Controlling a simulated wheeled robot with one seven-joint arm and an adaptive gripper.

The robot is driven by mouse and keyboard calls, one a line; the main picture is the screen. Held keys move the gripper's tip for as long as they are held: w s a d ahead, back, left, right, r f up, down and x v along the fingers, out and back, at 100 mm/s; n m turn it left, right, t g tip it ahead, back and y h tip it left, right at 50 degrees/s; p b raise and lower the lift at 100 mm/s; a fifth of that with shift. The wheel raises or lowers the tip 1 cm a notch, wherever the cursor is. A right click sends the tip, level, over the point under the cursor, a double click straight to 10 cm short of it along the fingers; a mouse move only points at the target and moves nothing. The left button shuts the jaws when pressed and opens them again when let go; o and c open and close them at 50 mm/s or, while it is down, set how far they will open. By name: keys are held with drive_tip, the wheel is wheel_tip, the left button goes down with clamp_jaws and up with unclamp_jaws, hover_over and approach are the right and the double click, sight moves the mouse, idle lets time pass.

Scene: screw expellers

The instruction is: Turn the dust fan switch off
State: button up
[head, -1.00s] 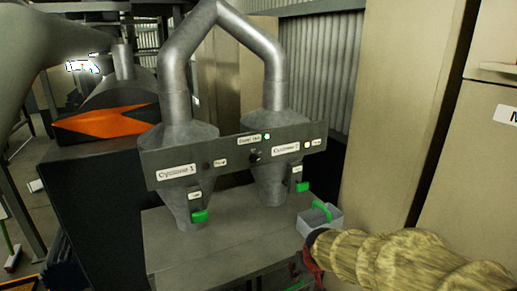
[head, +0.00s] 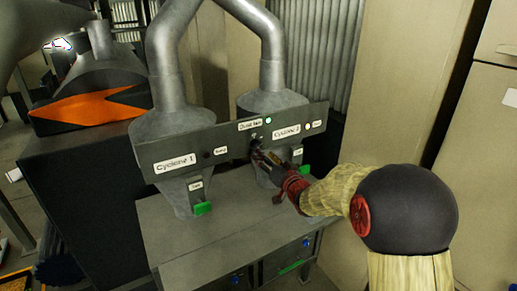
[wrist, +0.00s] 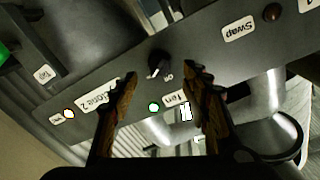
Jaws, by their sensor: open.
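The dust fan switch is a black rotary knob (wrist: 157,63) on a dark grey panel (wrist: 215,75), with a small "On" mark beside it. The wrist view shows the panel upside down. The dust fan label (head: 250,125) sits above the knob, and a lit green lamp (head: 269,120) is beside it; the lamp also shows in the wrist view (wrist: 154,107). My gripper (wrist: 162,82) is open and empty, with its two fingers apart and the knob between and beyond their tips. In the head view my gripper (head: 264,158) is close to the panel and partly hides the knob area. Contact cannot be told.
Two grey cyclones (head: 172,128) stand behind the panel, with pipes rising above. A grey cabinet (head: 185,243) is below. A tall beige cabinet (head: 385,110) stands at right.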

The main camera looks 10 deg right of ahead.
drive_tip(key=x, duration=0.6)
drive_tip(key=shift+c, duration=1.2)
drive_tip(key=c, duration=0.9)
